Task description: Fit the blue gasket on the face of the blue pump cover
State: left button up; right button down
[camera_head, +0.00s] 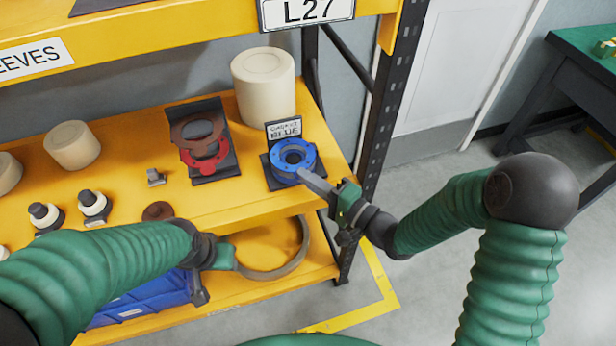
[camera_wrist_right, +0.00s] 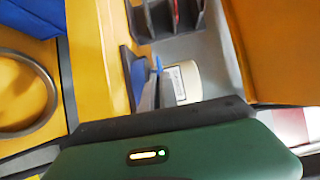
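A blue ring with small holes around a dark centre, which looks like the blue gasket (camera_head: 293,155), sits on a dark stand at the right end of the yellow shelf. I cannot make out a separate blue pump cover. My right gripper (camera_head: 310,179) has its fingertips at the ring's lower right rim and covers part of it. In the right wrist view, a thin blue edge (camera_wrist_right: 159,66) shows at the tips of the grey fingers (camera_wrist_right: 154,85). The fingers look close together, but their grip is unclear. My left gripper (camera_head: 201,294) hangs near the shelf's front edge, away from the ring.
A sign reading GASKET BLUE (camera_head: 284,129) stands behind the ring. A dark holder with a red ring (camera_head: 205,157) is to its left, a cream cylinder (camera_head: 264,85) behind. A rack post (camera_head: 380,110) rises at right. A large ring (camera_head: 275,268) lies on the lower shelf.

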jog(key=shift+f, duration=0.4)
dwell(0.3)
jog(key=c, duration=1.6)
grip_release()
jog(key=shift+s, duration=0.1)
jog(key=shift+o, duration=0.2)
jog(key=shift+f, duration=0.1)
jog(key=shift+s+f, duration=0.1)
jog(key=shift+s, duration=0.3)
jog(key=s, duration=0.1)
jog(key=s+d, duration=0.1)
jog(key=s, duration=0.1)
jog(key=shift+s+d+r+p, duration=0.25)
jog(key=shift+s+p, duration=0.15)
